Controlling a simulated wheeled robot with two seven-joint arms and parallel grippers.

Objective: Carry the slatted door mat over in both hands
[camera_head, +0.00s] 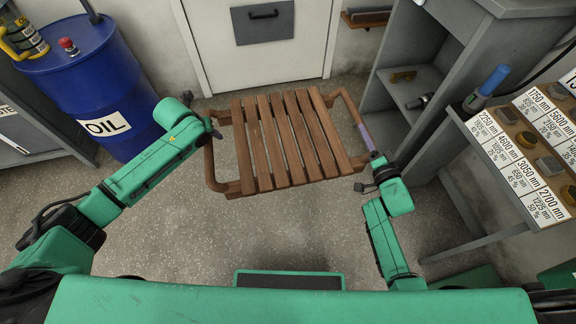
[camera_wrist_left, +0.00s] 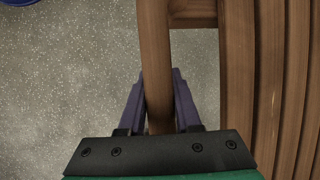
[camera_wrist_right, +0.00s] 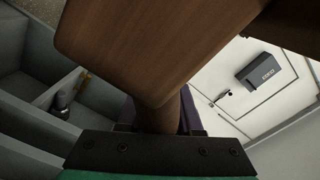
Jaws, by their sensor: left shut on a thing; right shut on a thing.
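The slatted door mat (camera_head: 282,140) is brown wood, with several slats and a rail handle at each side. It is held off the speckled floor in front of the white door. My left gripper (camera_head: 210,134) is shut on its left side rail, which also shows between the purple fingers in the left wrist view (camera_wrist_left: 157,100). My right gripper (camera_head: 376,160) is shut on its right side rail near the near end. In the right wrist view a broad wooden part of the mat (camera_wrist_right: 150,45) hides much of the scene.
A blue oil drum (camera_head: 95,85) stands left of the mat. A grey shelf unit (camera_head: 410,85) stands close on the right, with small items inside. A bench with labelled cards (camera_head: 520,160) is further right. The white door (camera_head: 255,45) is behind. Floor (camera_head: 270,225) in front is clear.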

